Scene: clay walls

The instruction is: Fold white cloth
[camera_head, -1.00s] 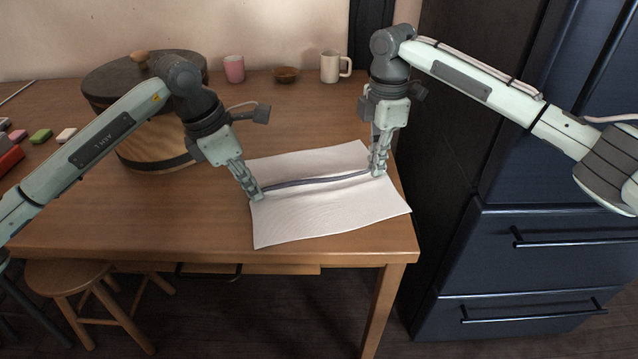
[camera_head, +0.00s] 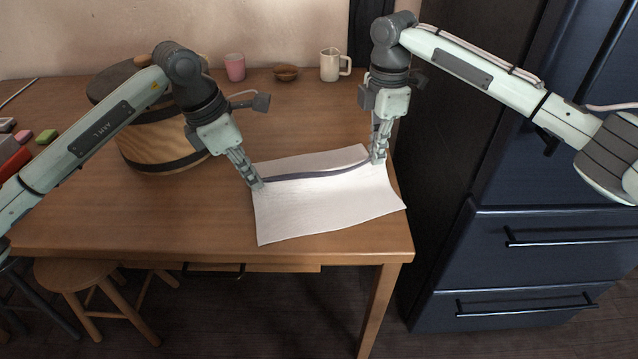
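The white cloth (camera_head: 325,205) lies on the right part of the wooden table. A raised ridge with a dark shadowed edge runs across it between my two grippers. My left gripper (camera_head: 258,184) is at the cloth's left edge, at the left end of the ridge, and its fingers look shut on the cloth. My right gripper (camera_head: 377,158) is near the cloth's right edge, at the other end of the ridge, also looking shut on the cloth. The fingers hide the pinched bits of cloth.
On the wooden table (camera_head: 190,225), a round wooden container (camera_head: 155,150) with a dark lid stands left of the cloth. A pink cup (camera_head: 235,68), a small brown bowl (camera_head: 286,73) and a cream mug (camera_head: 331,66) stand at the back. A stool (camera_head: 85,275) is below. Blue drawers (camera_head: 540,260) stand right.

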